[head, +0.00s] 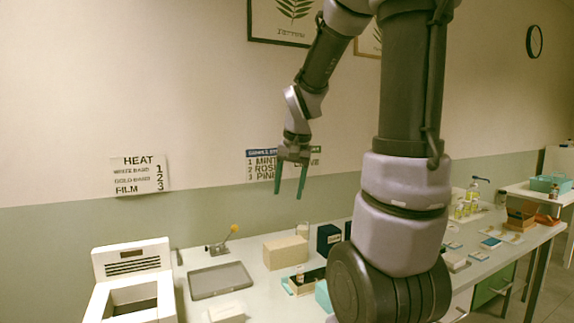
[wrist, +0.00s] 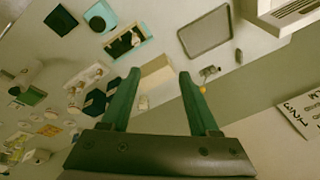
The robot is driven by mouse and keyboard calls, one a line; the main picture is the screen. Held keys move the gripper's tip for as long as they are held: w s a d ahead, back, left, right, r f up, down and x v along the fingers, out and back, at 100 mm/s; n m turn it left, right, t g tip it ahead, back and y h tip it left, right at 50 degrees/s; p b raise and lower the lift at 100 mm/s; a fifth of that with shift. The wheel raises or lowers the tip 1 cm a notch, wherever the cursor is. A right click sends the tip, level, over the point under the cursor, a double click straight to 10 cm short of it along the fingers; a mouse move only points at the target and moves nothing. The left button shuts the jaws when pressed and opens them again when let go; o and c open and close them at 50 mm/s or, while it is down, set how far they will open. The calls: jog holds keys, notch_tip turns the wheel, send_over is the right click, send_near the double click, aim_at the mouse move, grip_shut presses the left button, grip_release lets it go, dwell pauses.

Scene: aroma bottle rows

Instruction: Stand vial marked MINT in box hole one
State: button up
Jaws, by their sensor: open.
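My gripper (head: 289,194) is open and empty, raised well above the table in front of the wall sign; its two green fingers also show in the wrist view (wrist: 160,76). A small pale vial (head: 299,272) stands at a low open box (head: 305,287) on the table, below my gripper. In the wrist view a teal-edged box (wrist: 113,47) with a dark inside holds a small pale item. No vial label is legible, so I cannot tell which vial is MINT. Hole numbers are not legible. My arm hides part of the table.
A wall sign (head: 262,165) lists 1 MINT, 2 ROS(E), 3 PIN(E), partly covered by my gripper. A tan block (head: 285,252), grey tray (head: 220,281), white machine (head: 134,258) and dark blue box (head: 328,238) stand on the table. Yellowish bottles (head: 463,209) stand farther right.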

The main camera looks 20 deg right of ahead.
jog(key=s+a+r+n+t+y, duration=0.1)
jog(key=s+a+r+t, duration=0.1)
jog(key=s+r, duration=0.3)
jog(key=s+a+r+n+t, duration=0.1)
jog(key=s+a+r, duration=0.3)
jog(key=s, duration=0.4)
jog(key=shift+a+r+n+t+y, duration=0.3)
jog(key=shift+r+t+y, duration=0.05)
jog(key=shift+t+y, duration=0.05)
jog(key=shift+d, duration=0.1)
